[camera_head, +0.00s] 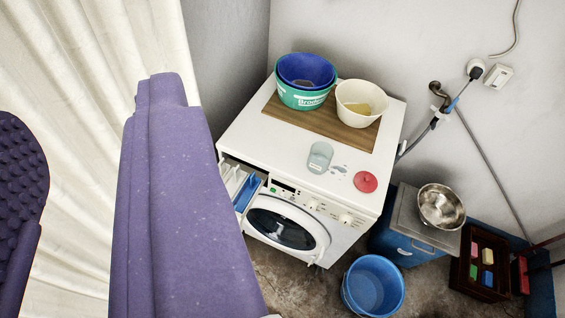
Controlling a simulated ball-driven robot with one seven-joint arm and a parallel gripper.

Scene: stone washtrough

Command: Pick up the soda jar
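A small clear glass jar (320,157), which looks like the soda jar, lies or leans near the front of the washing machine's white top (250,130). It has pale matter in its lower part. A round red lid (365,181) lies to its right, apart from it. Small whitish spots show between them. My gripper (90,105) shows as two purple fingers at the left, the left one with a bumpy pad. They are wide apart with only curtain between them. The gripper is open and empty, well left of the jar in the picture.
A wooden board (325,122) behind the jar holds nested blue and green basins (303,97) and a cream bowl (360,92). The detergent drawer (247,192) is pulled out. A blue bucket (373,287), metal bowl (441,205) and crate (468,285) stand right. Curtain (70,60) hangs left.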

